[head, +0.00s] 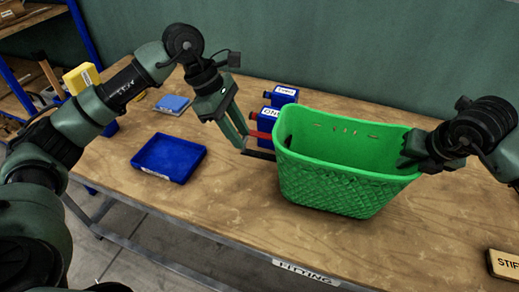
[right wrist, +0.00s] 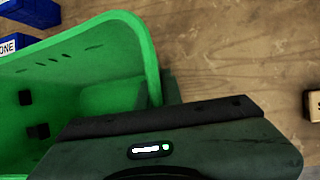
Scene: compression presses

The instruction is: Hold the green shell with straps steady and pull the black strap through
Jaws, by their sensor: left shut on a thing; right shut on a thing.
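The green shell (head: 335,185) is a basket-like tub that stands upright on the bench, right of centre. My right gripper (head: 412,160) is shut on its right rim. The right wrist view shows the shell's rim (right wrist: 150,55) running up to that gripper, with two small black pieces (right wrist: 38,131) on the inner wall. My left gripper (head: 247,145) is beside the shell's left end, low over the bench. It is shut on the black strap (head: 262,154), a short dark strip at its fingertips. The strap's path into the shell is hidden.
A blue tray (head: 170,157) lies left of my left gripper. Blue labelled bins (head: 284,95) stand behind the shell, with a red piece (head: 262,135) near them. A flat blue item (head: 173,104) lies further back. A wooden block (head: 503,264) sits at the right front.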

